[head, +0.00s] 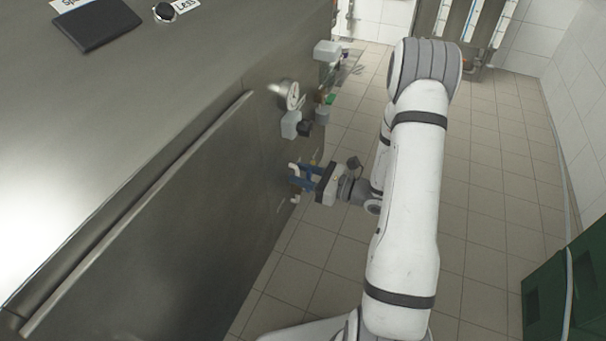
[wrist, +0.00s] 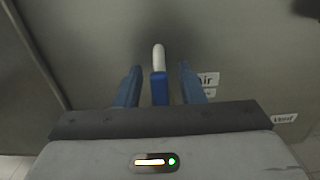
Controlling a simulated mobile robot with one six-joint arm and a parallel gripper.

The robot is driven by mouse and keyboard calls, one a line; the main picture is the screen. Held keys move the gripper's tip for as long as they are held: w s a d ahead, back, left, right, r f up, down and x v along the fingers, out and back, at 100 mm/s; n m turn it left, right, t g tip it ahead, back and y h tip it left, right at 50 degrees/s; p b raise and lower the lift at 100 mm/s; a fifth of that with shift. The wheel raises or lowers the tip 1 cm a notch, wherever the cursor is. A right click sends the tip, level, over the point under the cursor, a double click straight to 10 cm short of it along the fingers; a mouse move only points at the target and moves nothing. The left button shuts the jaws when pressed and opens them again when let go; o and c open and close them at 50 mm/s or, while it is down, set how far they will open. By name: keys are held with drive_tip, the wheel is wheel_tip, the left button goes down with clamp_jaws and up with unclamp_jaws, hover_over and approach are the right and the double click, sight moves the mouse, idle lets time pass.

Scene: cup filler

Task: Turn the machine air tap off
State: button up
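The air tap's handle (wrist: 159,88) is blue with a pale, rounded end and stands upright in the wrist view, in front of the steel panel. My gripper (wrist: 158,78) has its two blue fingers spread on either side of the handle, with a visible gap on each side. A label reading "air" (wrist: 208,79) is just right of the right finger. In the head view my gripper (head: 299,176) is at the machine's (head: 150,210) side panel, low down, and the tap is mostly hidden by the fingers there.
A pressure gauge (head: 291,95) and grey fittings (head: 291,124) stick out of the panel above my gripper. A grey box (head: 327,51) juts out farther back. Green crates (head: 565,285) stand at the lower right. Tiled floor (head: 485,215) is open right of my arm.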

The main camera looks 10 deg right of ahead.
clamp_jaws()
idle(0.4)
